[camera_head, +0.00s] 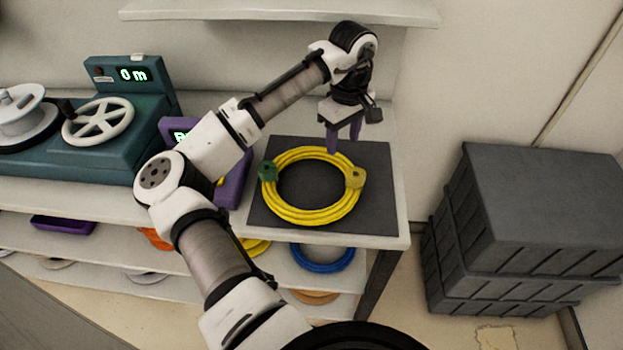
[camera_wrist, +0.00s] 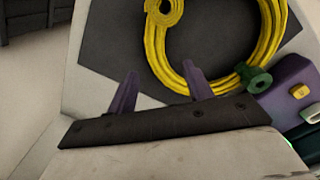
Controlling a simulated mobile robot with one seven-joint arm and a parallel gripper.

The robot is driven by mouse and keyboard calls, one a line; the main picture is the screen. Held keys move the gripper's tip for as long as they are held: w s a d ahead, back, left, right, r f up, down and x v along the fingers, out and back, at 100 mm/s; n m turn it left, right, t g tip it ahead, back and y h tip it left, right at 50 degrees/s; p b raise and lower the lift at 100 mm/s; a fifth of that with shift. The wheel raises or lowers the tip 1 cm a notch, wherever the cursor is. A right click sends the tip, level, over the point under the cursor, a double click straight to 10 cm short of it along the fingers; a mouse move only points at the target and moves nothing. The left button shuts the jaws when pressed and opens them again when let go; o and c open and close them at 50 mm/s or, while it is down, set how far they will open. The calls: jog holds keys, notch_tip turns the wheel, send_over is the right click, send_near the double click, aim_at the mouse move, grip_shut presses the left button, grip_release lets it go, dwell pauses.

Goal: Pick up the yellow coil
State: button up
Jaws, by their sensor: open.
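The yellow coil (camera_head: 286,211) lies flat on a dark mat (camera_head: 378,215) at the right end of the bench top. It has a green end piece (camera_head: 268,171) at its left and a yellow end piece (camera_head: 355,178) at its right. My gripper (camera_head: 344,142) is over the back right part of the mat, pointing down, open and empty, with purple fingers. In the wrist view the fingers (camera_wrist: 161,92) are spread apart, and the coil (camera_wrist: 266,62) lies beyond them, apparently not between them. The green end piece (camera_wrist: 256,79) is right of the fingers.
A teal machine (camera_head: 130,140) with a hand wheel and a "0 m" display stands at the left. A purple device (camera_head: 236,185) stands beside the mat, partly behind my arm. A blue coil (camera_head: 322,258) lies on a lower shelf. Stacked grey crates (camera_head: 530,225) stand at the right.

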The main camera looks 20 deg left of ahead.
aim_at(341, 159)
jog(key=shift+w+f+p, duration=0.15)
jog(key=shift+f+p, duration=0.2)
jog(key=shift+f, duration=1.45)
jog(key=shift+w+f+p, duration=0.1)
jog(key=shift+f+p, duration=0.25)
jog(key=shift+f, duration=1.4)
jog(key=shift+c, duration=0.4)
jog(key=shift+r, duration=0.1)
grip_shut()
